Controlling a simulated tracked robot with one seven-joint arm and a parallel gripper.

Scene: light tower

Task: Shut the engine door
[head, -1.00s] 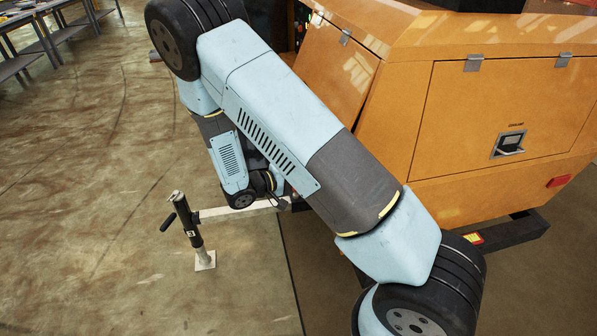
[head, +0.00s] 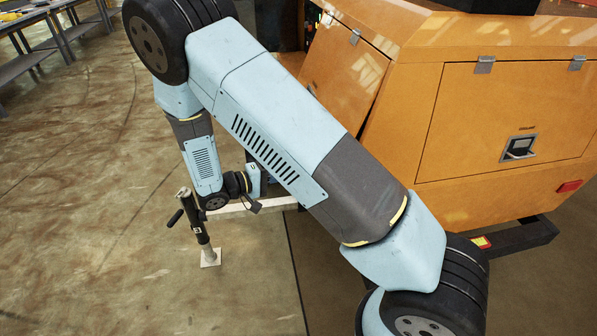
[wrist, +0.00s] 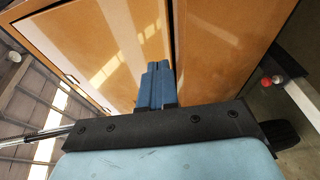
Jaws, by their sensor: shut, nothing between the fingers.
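The engine door (head: 345,65) is an orange side panel on the orange housing, in the upper middle of the head view. It stands slightly ajar, with a dark gap along its right edge; its lower part is behind my arm. In the wrist view the door (wrist: 100,45) appears to be the orange panel left of the dark gap. My gripper (wrist: 157,66) has its blue fingers shut together and empty, in front of the panel beside this gap. I cannot tell whether they touch it.
The housing's end face has another panel with a latch (head: 518,148), lying flush. A jack stand (head: 200,230) and a pale drawbar (head: 235,209) are low beside my wrist. Workbenches (head: 45,45) stand at the far left. The floor on the left is clear.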

